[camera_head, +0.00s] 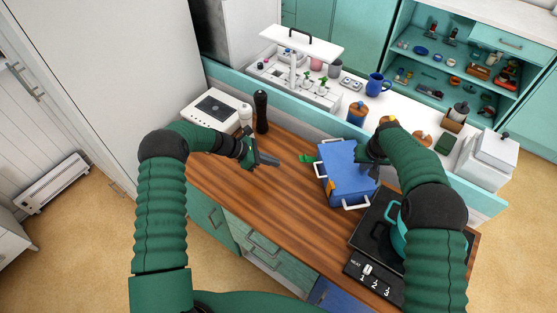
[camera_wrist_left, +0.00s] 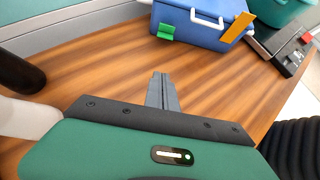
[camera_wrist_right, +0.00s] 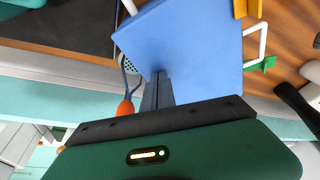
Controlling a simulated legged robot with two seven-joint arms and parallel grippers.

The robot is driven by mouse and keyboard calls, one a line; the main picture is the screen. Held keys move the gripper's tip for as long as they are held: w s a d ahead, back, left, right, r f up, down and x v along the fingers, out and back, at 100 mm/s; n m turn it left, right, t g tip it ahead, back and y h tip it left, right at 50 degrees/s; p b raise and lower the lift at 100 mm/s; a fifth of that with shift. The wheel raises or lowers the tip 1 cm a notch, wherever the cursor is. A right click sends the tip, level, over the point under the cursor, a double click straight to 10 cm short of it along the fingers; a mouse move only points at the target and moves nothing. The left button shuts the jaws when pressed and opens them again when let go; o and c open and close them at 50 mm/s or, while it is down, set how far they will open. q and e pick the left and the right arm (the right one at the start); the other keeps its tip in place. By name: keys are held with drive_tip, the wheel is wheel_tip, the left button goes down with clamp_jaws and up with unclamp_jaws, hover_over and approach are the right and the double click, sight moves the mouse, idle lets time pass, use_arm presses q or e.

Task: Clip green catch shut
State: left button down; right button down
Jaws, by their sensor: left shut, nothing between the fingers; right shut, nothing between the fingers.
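A blue box (camera_head: 348,178) with white end handles stands closed on the wooden counter. Its green catch (camera_head: 308,158) sticks out from the box's left side; it also shows in the left wrist view (camera_wrist_left: 166,31) and the right wrist view (camera_wrist_right: 262,64). An orange catch (camera_wrist_left: 237,27) juts out from the same side, nearer the front handle. My left gripper (camera_head: 272,162) is shut and empty above the counter, left of the green catch and apart from it. My right gripper (camera_wrist_right: 157,76) is shut and empty over the blue lid; whether it touches is unclear.
A black hob (camera_head: 366,243) with a teal pot (camera_head: 398,236) lies right of the box. A dark pepper mill (camera_head: 261,112) and a white shaker (camera_head: 245,116) stand at the back left. A raised ledge with jars runs behind.

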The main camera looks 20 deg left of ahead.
sight(309, 158)
use_arm(q)
drive_tip(key=x, duration=0.8)
drive_tip(key=shift+s, duration=0.1)
use_arm(e)
drive_tip(key=shift+w+d, duration=0.1)
use_arm(q)
drive_tip(key=r, duration=0.2)
drive_tip(key=d+r, duration=0.1)
drive_tip(key=shift+w, duration=0.4)
drive_tip(key=shift+d+r, duration=0.1)
drive_tip(key=shift+r, duration=0.25)
